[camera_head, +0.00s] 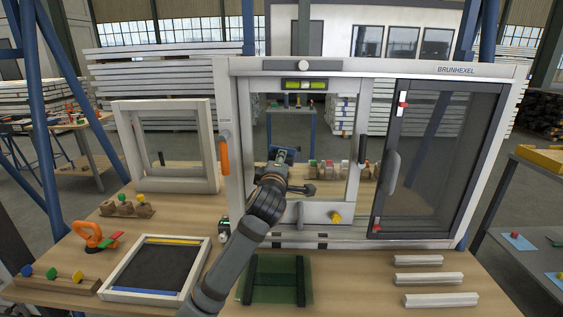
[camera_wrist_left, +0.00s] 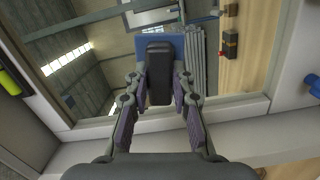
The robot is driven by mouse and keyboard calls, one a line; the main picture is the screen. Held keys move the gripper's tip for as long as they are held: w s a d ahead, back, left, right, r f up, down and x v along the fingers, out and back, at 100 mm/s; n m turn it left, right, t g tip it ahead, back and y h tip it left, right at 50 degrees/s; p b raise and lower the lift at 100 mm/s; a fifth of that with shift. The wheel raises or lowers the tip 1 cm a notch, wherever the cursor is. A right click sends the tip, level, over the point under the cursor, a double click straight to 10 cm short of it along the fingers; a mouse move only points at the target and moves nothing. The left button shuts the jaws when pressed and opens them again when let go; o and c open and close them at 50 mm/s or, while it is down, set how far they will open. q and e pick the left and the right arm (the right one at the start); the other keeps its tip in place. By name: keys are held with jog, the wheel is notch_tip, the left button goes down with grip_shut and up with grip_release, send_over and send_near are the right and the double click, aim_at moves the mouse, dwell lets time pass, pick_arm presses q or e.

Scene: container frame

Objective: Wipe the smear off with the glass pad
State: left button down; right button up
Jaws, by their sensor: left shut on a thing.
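The glass pad has a blue plate (camera_wrist_left: 176,42) and a dark handle (camera_wrist_left: 157,72). My left gripper (camera_wrist_left: 158,88) is shut on the handle in the left wrist view. In the head view my left gripper (camera_head: 283,160) is in front of the left pane of the big window frame (camera_head: 236,120), with the blue pad (camera_head: 290,152) at the glass, partly hidden by the gripper. I cannot tell if the pad touches the glass. I cannot make out the smear; the arm and pad may cover it. My right gripper is not in view.
A dark screen panel (camera_head: 437,150) with a handle fills the frame's right half. A small white frame (camera_head: 118,150) stands left.

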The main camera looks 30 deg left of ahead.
pick_arm(q)
jog(key=shift+d+b+v, duration=0.15)
jog(key=shift+v, duration=1.25)
jog(key=shift+d+b+v, duration=0.15)
jog(key=shift+v, duration=1.2)
jog(key=shift+w, duration=0.1)
jog(key=v, duration=0.3)
jog(key=shift+w+d, duration=0.1)
